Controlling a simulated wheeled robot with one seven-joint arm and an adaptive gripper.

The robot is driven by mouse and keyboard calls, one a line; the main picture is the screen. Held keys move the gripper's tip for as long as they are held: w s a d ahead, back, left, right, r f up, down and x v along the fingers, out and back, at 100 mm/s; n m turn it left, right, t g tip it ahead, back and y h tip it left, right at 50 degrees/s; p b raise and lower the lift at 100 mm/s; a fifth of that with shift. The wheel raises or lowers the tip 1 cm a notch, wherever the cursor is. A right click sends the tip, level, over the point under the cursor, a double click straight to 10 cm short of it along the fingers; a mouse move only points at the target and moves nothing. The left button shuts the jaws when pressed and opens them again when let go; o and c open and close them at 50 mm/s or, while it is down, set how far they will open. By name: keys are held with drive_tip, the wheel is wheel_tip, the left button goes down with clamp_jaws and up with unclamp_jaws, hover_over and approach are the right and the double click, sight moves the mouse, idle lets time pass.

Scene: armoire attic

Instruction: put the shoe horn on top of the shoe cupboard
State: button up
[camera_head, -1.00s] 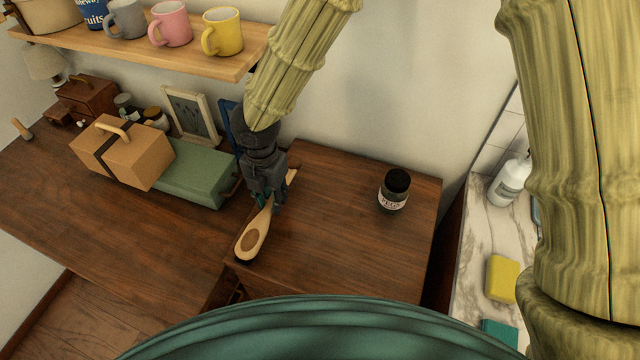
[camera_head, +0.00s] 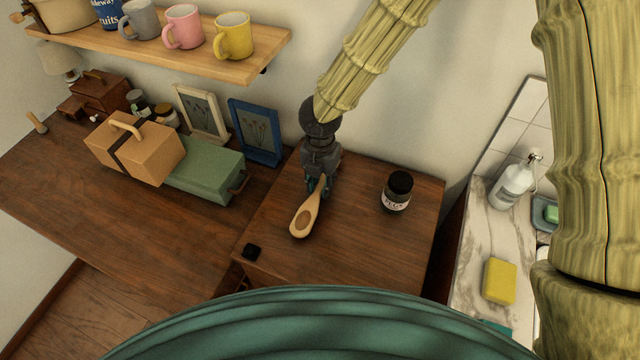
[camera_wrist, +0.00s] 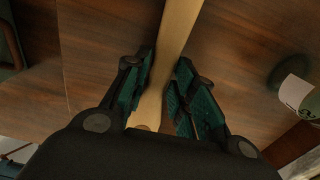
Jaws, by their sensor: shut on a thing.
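The shoe horn (camera_head: 305,215) is pale wood with a darker oval in its broad end. My gripper (camera_head: 317,188) is shut on it, and its broad end points toward me. In the wrist view the shoe horn (camera_wrist: 176,35) runs between the two teal fingers (camera_wrist: 160,103). It is over the brown wooden cupboard top (camera_head: 350,250), left of the jar. I cannot tell whether it touches the wood. My gripper hides part of it in the head view.
A green box (camera_head: 205,172), a tan case (camera_head: 137,150) and a blue frame (camera_head: 257,133) stand left. The cupboard top's front is clear.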

sight(319, 186)
drive_tip(key=shift+a+f, duration=0.1)
drive_tip(key=shift+f, duration=0.8)
drive_tip(key=shift+f, duration=0.1)
drive_tip(key=o, duration=1)
drive_tip(key=shift+o, duration=0.2)
wheel_tip(319, 186, up, 12)
drive_tip(key=shift+b, duration=0.4)
